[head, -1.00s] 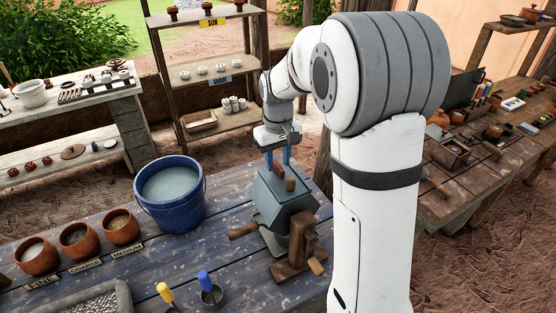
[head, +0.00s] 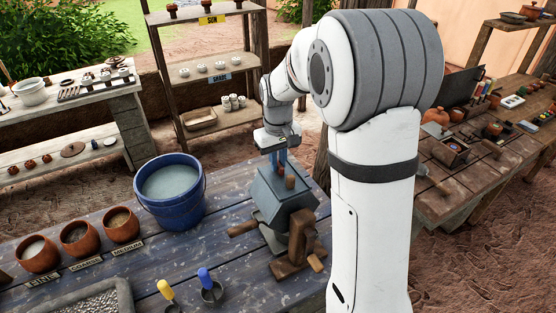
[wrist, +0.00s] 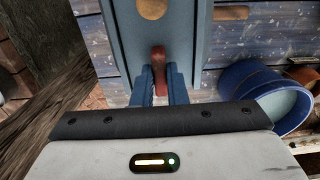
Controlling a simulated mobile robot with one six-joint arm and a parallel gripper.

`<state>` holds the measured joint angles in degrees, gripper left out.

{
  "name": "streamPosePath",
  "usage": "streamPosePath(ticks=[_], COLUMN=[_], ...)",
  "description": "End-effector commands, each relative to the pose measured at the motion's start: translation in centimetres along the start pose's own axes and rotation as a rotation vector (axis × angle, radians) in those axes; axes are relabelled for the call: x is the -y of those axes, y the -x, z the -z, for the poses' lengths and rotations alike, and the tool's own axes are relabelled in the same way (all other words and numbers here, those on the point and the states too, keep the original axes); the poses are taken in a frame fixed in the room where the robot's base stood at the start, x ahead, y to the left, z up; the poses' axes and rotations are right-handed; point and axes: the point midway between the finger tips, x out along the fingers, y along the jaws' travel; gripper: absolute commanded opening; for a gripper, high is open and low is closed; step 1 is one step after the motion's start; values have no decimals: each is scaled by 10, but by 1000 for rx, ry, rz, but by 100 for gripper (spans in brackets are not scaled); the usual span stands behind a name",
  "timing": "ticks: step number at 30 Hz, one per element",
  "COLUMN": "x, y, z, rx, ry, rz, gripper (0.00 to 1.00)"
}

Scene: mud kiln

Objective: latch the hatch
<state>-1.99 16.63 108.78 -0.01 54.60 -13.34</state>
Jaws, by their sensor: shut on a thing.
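A grey-blue box-like body with sloping sides (head: 285,200) stands on the blue plank bench. I take it to be the hatch's body; the hatch's own edges are hard to tell. A brown knob (head: 290,182) is on its near face. In the wrist view a blue panel (wrist: 128,35) with a round tan disc (wrist: 152,8) fills the top. A red-brown lever (wrist: 159,62) hangs at the panel's edge. My gripper (wrist: 161,78) is shut on this lever, one blue finger on each side. In the head view my gripper (head: 278,162) is at the box's far upper edge, its fingertips partly hidden.
A blue bucket of water (head: 170,190) stands left of the box. A wooden stand with a handle (head: 298,245) is at the box's near side. Clay bowls (head: 80,240) and yellow and blue tools (head: 205,282) lie toward the front left. Shelves (head: 205,70) stand behind.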

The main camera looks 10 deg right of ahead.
Motion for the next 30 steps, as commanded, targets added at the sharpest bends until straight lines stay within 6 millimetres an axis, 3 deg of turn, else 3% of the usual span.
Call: streamPosePath(ticks=[14, 30], x=[0, 0], y=[-1, -1], z=[0, 0], rx=[-2, -2], ry=[-146, -641], rz=[0, 0], gripper=[0, 0])
